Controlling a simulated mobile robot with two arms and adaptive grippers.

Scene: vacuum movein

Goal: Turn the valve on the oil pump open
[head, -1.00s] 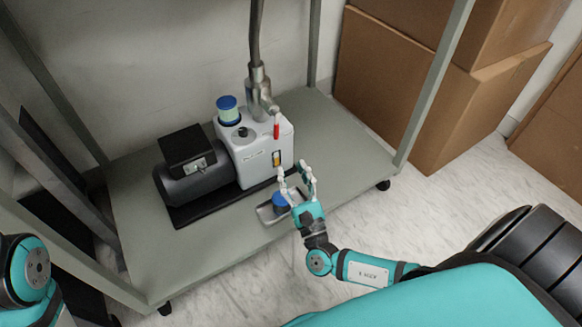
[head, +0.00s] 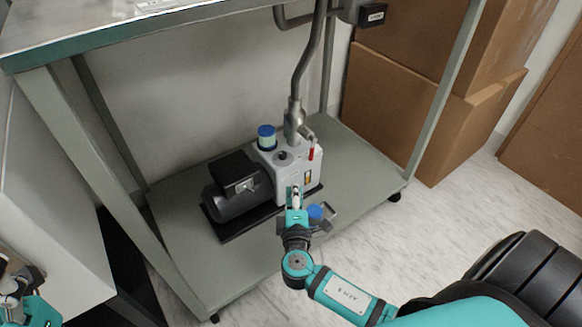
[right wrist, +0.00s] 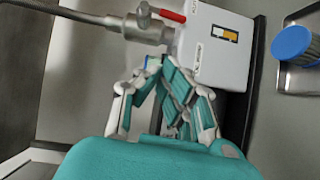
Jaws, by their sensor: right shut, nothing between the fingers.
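The oil pump (head: 288,180), a white box with a dark motor, sits on the lower shelf of a metal cart. Its red valve handle (head: 312,151) points down beside the metal pipe fitting. The red handle also shows at the top of the right wrist view (right wrist: 172,15), on the metal valve body (right wrist: 148,28). My right gripper (head: 295,188) is in front of the pump, below the handle and apart from it. Its fingertips meet in the right wrist view (right wrist: 154,64), shut and empty. My left gripper (head: 14,284) is partly cut off at the lower left.
A blue-capped container (head: 315,212) stands in a small metal tray (head: 328,222) by my right gripper; the cap shows in the wrist view too. Cart posts (head: 440,90) frame the shelf (head: 365,165). Cardboard boxes (head: 395,110) stand behind on the right.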

